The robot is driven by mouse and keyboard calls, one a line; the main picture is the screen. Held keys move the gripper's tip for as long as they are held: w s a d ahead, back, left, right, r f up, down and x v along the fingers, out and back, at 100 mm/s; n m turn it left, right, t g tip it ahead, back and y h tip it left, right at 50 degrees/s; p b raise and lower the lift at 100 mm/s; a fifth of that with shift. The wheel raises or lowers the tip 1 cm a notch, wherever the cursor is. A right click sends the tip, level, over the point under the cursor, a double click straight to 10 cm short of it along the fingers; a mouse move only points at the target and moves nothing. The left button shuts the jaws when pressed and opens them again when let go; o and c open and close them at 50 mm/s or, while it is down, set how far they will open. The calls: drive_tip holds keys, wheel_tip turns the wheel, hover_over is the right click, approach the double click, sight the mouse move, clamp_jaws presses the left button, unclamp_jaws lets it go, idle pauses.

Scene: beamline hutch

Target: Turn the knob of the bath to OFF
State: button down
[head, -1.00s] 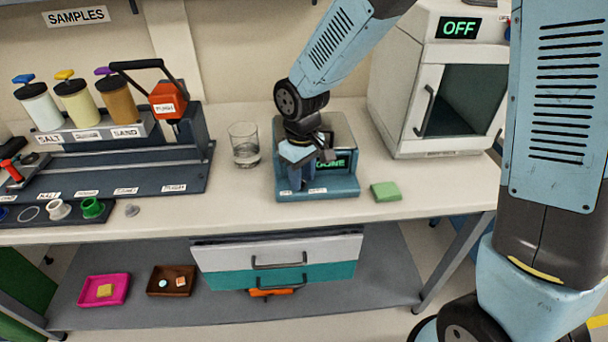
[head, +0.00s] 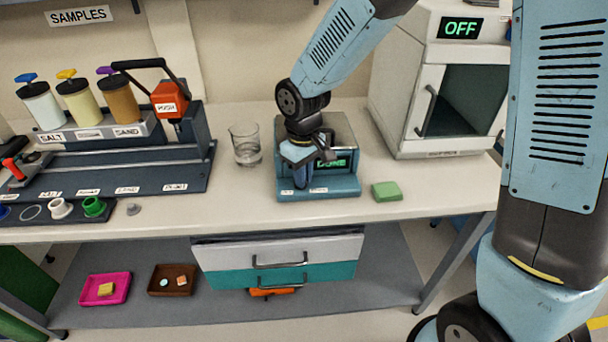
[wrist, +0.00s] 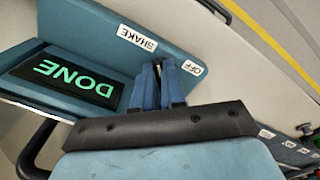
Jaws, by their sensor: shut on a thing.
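The bath (head: 345,187) is a teal box on the bench with a lit green display (head: 333,163). In the wrist view its display (wrist: 65,80) reads DONE, upside down. White labels SHAKE (wrist: 137,38) and OFF (wrist: 192,67) sit on its front panel. My gripper (head: 302,182) points down at the left part of the bath's front. In the wrist view my gripper's blue fingers (wrist: 159,70) are close together between the two labels, nearer OFF. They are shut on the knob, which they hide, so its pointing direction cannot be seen.
A glass beaker (head: 245,146) stands just left of the bath. A green block (head: 386,191) lies to its right. A white oven-like cabinet (head: 400,130) showing OFF stands further right. A dark rack with jars and an orange-headed press (head: 169,100) fills the left.

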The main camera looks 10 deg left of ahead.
drive_tip(key=m, duration=0.8)
drive_tip(key=shift+s+a+m, duration=0.1)
drive_tip(key=shift+a+m, duration=0.1)
drive_tip(key=shift+m, duration=0.1)
drive_tip(key=m, duration=0.4)
drive_tip(key=shift+a, duration=0.2)
drive_tip(key=shift+a+m, duration=0.1)
drive_tip(key=shift+m, duration=1.5)
drive_tip(key=shift+r, duration=0.1)
drive_tip(key=c, duration=1.2)
unclamp_jaws()
